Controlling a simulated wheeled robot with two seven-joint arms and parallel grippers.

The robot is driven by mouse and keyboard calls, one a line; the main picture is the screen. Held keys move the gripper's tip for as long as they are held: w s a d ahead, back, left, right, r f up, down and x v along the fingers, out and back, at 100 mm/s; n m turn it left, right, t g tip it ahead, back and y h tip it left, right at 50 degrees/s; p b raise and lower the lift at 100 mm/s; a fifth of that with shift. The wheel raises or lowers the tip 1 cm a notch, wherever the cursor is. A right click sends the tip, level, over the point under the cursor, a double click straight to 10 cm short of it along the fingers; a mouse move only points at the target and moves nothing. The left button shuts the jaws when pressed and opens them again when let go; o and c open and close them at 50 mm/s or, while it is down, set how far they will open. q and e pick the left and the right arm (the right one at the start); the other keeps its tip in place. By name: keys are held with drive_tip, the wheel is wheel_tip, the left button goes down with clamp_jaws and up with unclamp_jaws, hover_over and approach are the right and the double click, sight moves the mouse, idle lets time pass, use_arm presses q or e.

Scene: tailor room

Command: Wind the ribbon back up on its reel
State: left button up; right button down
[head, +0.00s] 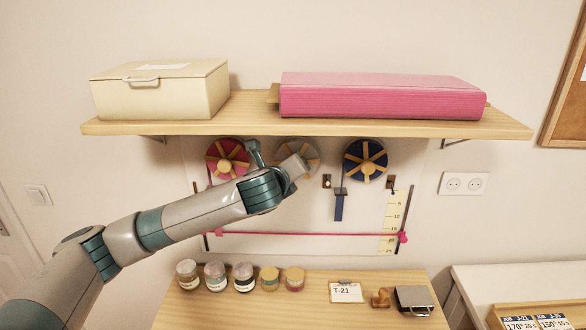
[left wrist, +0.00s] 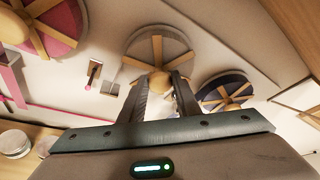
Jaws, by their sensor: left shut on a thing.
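Three reels hang on the wall panel below the shelf: a red-pink reel (head: 228,160), a grey reel (head: 305,150) in the middle and a blue reel (head: 366,160). My left gripper (left wrist: 161,80) is shut on the wooden centre knob (left wrist: 158,84) of the grey reel (left wrist: 156,45). My forearm partly covers the grey reel in the head view. A long pink ribbon (head: 320,234) stretches across the lower panel to a pink end (head: 403,237) at the right. A short blue ribbon (head: 339,207) hangs by the blue reel. My right gripper is not in view.
The shelf (head: 250,127) above holds a cream box (head: 160,95) and a pink fabric bolt (head: 380,102). The table (head: 250,309) below carries several jars (head: 244,276), a T-21 card (head: 345,291) and a stamp (head: 380,298). A ruler strip (head: 395,215) is on the panel's right.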

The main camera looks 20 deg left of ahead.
use_arm(q)
drive_tip(key=shift+m, duration=0.3)
drive_tip(key=o, duration=1)
drive_tip(key=shift+o, duration=0.2)
drive_tip(key=shift+s, duration=0.1)
drive_tip(key=b+v, duration=0.6)
drive_tip(key=v, duration=1.1)
drive_tip(key=shift+r+b, duration=0.3)
drive_tip(key=shift+d, duration=0.1)
